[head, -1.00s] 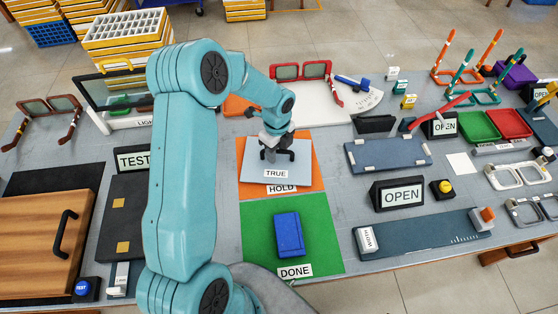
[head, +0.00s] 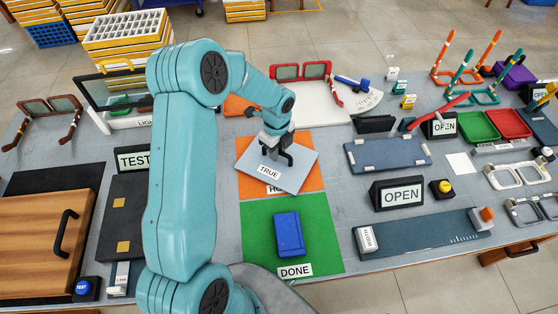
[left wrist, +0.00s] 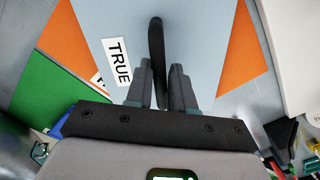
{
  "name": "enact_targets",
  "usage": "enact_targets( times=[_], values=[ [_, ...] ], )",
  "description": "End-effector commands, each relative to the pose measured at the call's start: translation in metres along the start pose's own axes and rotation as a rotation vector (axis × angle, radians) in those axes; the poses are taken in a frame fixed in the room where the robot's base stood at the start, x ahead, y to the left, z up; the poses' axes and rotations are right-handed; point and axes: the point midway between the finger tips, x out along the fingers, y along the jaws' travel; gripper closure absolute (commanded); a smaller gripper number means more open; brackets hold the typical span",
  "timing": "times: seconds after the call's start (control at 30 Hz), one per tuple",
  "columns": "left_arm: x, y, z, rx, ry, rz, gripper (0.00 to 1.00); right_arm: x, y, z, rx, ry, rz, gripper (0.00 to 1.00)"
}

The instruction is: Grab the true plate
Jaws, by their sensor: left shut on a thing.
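The true plate (head: 303,174) is a light blue-grey square with a white TRUE label (head: 269,171) and a black handle. It is turned at an angle over the orange HOLD mat (head: 314,145) and partly covers that mat's label. My left gripper (head: 277,156) is shut on the plate's handle from above. In the left wrist view the black handle (left wrist: 156,40) stands between the two fingers (left wrist: 161,78), with the plate (left wrist: 205,40) beneath. I cannot tell whether the plate is clear of the mat. My right gripper is not in view.
The green DONE mat (head: 258,230) lies in front, with a blue block (head: 289,234) on it. A dark slide board (head: 425,240) and an OPEN sign (head: 398,194) stand to the right. A TEST sign (head: 133,159) stands left, behind my arm. Bare grey table shows right of the mats.

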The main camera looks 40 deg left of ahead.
Motion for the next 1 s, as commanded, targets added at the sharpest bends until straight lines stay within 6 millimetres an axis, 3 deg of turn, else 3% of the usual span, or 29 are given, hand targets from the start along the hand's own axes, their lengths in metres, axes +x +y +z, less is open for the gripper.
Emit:
enact_targets(
  times=[0.03,0.47,1.0],
  values=[
    [0.007,0.004,-0.003,0.01,0.006,0.015,1.0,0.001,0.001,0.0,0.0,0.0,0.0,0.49],
    [0.003,0.004,-0.002,0.011,0.004,0.013,1.0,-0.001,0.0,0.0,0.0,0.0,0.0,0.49],
    [-0.032,0.0,-0.001,0.007,0.001,0.002,1.0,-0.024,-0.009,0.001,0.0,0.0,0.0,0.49]
  ],
)
